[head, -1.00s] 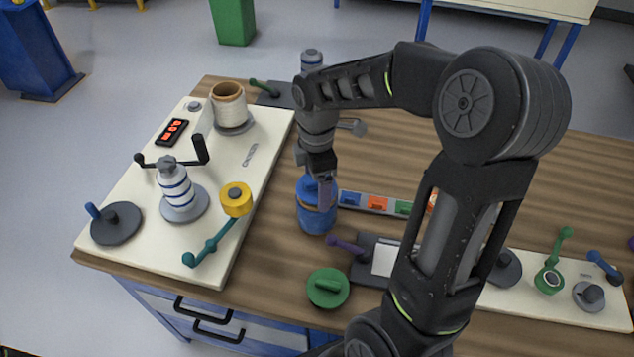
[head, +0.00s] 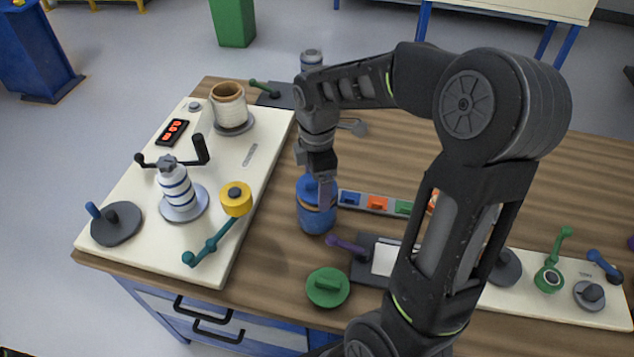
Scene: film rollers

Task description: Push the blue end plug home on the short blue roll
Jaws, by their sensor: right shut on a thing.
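The short blue roll (head: 315,219) stands upright on the wooden table, just right of the white winding board. The blue end plug (head: 308,186) sits at its top, with a tan band showing between plug and roll. My right gripper (head: 325,190) points down over the roll and is shut on the blue end plug, its fingers hiding part of it. I cannot tell how deep the plug sits. My left gripper is not in view.
The white board (head: 130,240) at left carries a striped spool (head: 176,190), a white roll (head: 229,106) and a yellow roller (head: 236,199). A green plug (head: 328,288) lies in front of the roll. A strip of coloured pieces (head: 377,203) runs just right of it.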

